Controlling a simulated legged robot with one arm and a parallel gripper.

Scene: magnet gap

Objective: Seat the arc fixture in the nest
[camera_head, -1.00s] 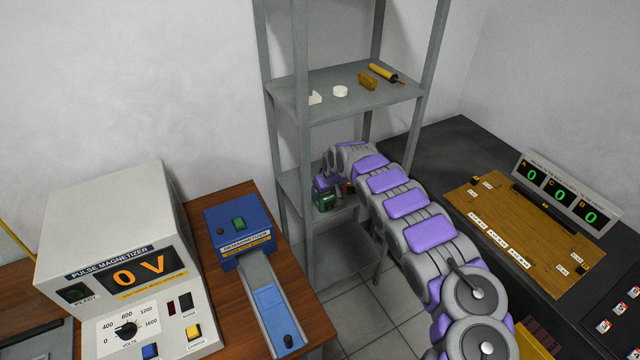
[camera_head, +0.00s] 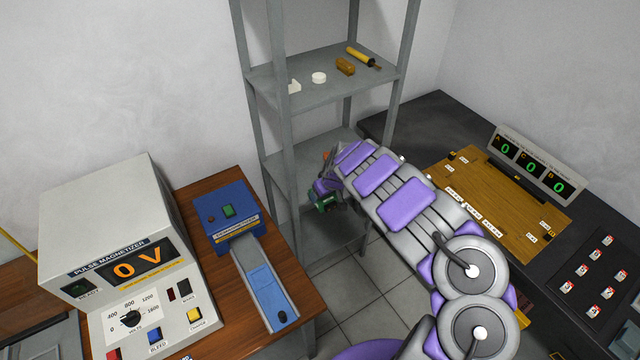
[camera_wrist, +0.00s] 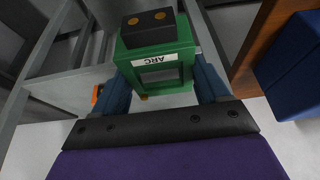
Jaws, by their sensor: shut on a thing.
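My gripper (camera_wrist: 158,97) is shut on the arc fixture (camera_wrist: 158,36), a green block with a white ARC label and a dark top bearing two copper-coloured dots. The blue fingers lie on both sides of it. In the head view the arc fixture (camera_head: 324,200) shows as a small green shape at the end of my arm, in front of the grey shelf rack. Most of my gripper is hidden there by the arm. I cannot make out the nest for certain in either view.
The grey shelf rack (camera_head: 318,90) stands behind my arm, with small items on its upper shelf. A blue demagnetizer (camera_head: 224,212) and a pulse magnetizer (camera_head: 110,235) reading 0 V are at left. A wooden board (camera_head: 495,190) with a display (camera_head: 540,165) lies on the right bench.

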